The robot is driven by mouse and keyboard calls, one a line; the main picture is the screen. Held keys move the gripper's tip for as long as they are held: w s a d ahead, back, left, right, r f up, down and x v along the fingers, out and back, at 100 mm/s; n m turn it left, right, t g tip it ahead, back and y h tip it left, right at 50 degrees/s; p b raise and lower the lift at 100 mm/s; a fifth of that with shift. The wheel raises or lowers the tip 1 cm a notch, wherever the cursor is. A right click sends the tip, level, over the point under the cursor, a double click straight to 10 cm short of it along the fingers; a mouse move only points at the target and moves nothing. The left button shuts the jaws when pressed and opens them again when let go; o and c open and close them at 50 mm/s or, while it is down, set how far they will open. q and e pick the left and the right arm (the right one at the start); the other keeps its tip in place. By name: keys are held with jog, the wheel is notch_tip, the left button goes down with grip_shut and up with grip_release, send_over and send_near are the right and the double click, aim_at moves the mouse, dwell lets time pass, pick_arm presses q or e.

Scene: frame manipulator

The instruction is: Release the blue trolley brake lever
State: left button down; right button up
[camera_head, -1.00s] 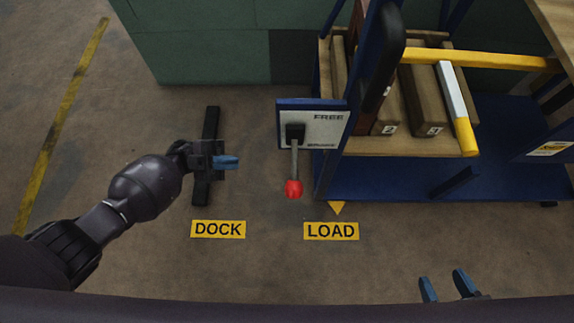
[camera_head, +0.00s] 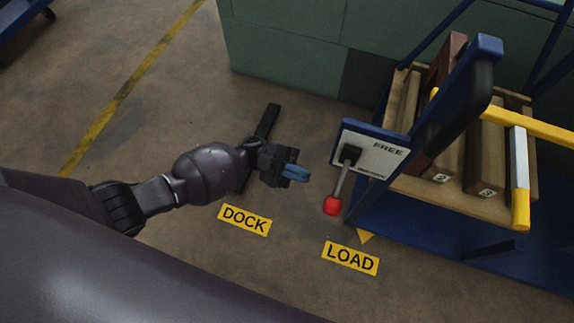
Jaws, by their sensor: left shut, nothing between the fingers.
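The blue trolley (camera_head: 395,225) stands at the right with a wooden shelf. A white panel (camera_head: 372,150) on its left end reads FREE at the top; the lower lettering is too small to read. The brake lever (camera_head: 341,182) hangs down from a black pivot on this panel and ends in a red knob (camera_head: 332,205). My left gripper (camera_head: 300,174) is shut and empty, with blue fingertips pointing right. In the picture it is left of and a little above the red knob, apart from it. My right gripper is out of view.
Yellow floor labels DOCK (camera_head: 244,220) and LOAD (camera_head: 350,257) lie below. Boxes (camera_head: 483,150) and a yellow bar (camera_head: 540,127) are on the trolley. A green block (camera_head: 290,60) stands behind.

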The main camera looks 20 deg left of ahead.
aim_at(339, 188)
pick_arm(q)
jog(key=x, duration=0.7)
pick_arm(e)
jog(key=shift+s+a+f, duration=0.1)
pick_arm(q)
jog(key=shift+s+r+p, duration=0.1)
jog(key=shift+r+p, duration=0.1)
jog(key=shift+p, duration=0.2)
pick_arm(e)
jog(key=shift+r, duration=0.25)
